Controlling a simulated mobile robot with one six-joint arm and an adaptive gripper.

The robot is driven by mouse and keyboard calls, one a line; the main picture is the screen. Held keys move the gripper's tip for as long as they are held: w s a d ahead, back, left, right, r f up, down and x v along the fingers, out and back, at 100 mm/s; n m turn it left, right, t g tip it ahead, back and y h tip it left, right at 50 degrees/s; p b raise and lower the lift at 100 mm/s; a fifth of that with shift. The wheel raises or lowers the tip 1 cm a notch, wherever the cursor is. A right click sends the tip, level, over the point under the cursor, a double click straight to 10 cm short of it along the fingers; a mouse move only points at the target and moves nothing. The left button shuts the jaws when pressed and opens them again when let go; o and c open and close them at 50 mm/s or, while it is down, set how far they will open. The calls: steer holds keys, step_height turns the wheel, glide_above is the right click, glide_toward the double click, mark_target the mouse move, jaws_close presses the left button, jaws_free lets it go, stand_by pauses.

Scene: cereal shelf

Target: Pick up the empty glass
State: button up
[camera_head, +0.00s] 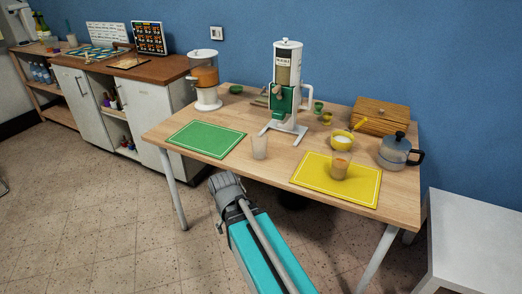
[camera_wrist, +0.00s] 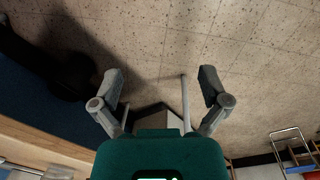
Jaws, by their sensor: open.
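The empty glass (camera_head: 259,147) is clear and stands upright on the wooden table (camera_head: 210,163), at the front edge between the green mat and the yellow mat. A second glass (camera_head: 339,168), filled with something tan, stands on the yellow mat (camera_head: 314,182). My gripper (camera_wrist: 160,84) is open in the wrist view, with nothing between its two fingers; floor shows beyond them. Neither glass shows in the wrist view. In the head view my arm is low, in front of the table, and the gripper's fingers cannot be made out.
The cereal dispenser (camera_head: 287,80) stands behind the empty glass. The green mat (camera_head: 206,138) lies left of it. The table's front edge lies between my arm and the glass.

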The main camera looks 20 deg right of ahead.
steer(key=w+d+r+n+t+h+b, duration=0.1)
steer(key=w+d+n+h+b, duration=0.1)
steer(key=w+d+n+h, duration=0.1)
steer(key=w+d+r+n+h+b, duration=0.1)
steer(key=w+d+n+h+b, duration=0.2)
steer(key=w+n+h, duration=0.2)
steer(key=w+d+r+n+t+h+b, duration=0.1)
steer(key=w+d+n+h+b, duration=0.2)
steer(key=w+n, duration=0.3)
steer(key=shift+w+d+t+h, duration=0.2)
steer(key=shift+w+h, duration=0.25)
steer(key=shift+w, duration=0.3)
steer(key=shift+w+d+t+h, duration=0.1)
steer(key=shift+w+d+h, duration=0.15)
steer(key=shift+w+h, duration=0.35)
steer(key=n+t+h+b, duration=0.1)
steer(key=n+h+b, duration=0.15)
steer(key=n, duration=0.25)
glide_toward(253, 150)
steer(key=shift+s+f+h, duration=0.15)
steer(key=shift+s+f, duration=0.05)
steer(key=shift+f, duration=0.4)
steer(key=shift+s+f+h, duration=0.15)
steer(key=shift+s+f, duration=0.05)
steer(key=shift+f, duration=0.4)
steer(key=shift+w+a+r+t+h, duration=0.15)
steer(key=shift+w+r+t+h, duration=0.2)
steer(key=shift+r, duration=0.2)
steer(key=shift+x, duration=4.15)
